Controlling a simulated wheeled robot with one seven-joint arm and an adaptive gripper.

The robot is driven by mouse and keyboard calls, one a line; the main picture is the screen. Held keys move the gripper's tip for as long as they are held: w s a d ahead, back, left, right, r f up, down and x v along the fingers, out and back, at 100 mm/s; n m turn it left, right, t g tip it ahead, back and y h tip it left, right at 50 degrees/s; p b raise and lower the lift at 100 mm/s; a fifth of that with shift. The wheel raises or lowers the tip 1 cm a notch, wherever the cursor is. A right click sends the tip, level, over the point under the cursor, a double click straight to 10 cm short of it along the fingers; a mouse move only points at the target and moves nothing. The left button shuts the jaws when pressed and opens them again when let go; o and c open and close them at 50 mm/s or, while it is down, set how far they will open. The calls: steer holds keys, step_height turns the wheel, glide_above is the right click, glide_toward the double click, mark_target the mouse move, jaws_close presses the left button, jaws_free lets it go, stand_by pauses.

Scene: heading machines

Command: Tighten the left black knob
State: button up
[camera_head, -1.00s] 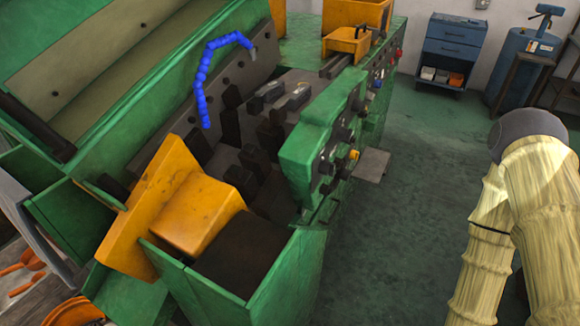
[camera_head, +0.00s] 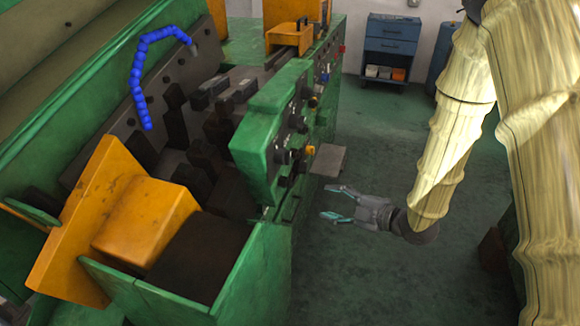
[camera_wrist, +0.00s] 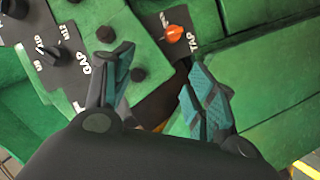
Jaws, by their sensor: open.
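The green machine's control panel (camera_head: 272,130) carries several black knobs, too small in the head view to tell apart well. In the wrist view, a black knob (camera_wrist: 106,34) is at the upper middle, beyond the left finger. Another black knob (camera_wrist: 138,75) is lower right of it, between the fingers in the picture. A black pointer knob (camera_wrist: 58,54) is on a dark plate at the left. I cannot tell which one is the task's left knob. My gripper (camera_head: 332,202) is open and empty, right of the panel and apart from it; it also shows in the wrist view (camera_wrist: 160,78).
An orange knob (camera_wrist: 173,34) is beside the black ones. A blue hose (camera_head: 137,75) and an orange guard (camera_head: 115,215) are on the machine, left of the panel. A small grey plate (camera_head: 328,160) juts out near my gripper. Green floor (camera_head: 370,265) is clear around it.

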mark_target(290, 158)
step_height(290, 158, up, 13)
steer(key=a+n+g+y+b, duration=0.2)
steer(key=n+g+y, duration=0.25)
steer(key=n, duration=0.65)
steer(key=shift+t+y, duration=0.45)
steer(key=p+x, duration=0.1)
steer(key=x, duration=0.4)
steer(key=p+x, duration=0.2)
steer(key=x, duration=0.3)
steer(key=shift+s+a+f, duration=0.1)
steer(key=shift+s+a, duration=0.1)
steer(key=c, duration=1)
steer(key=shift+c, duration=0.2)
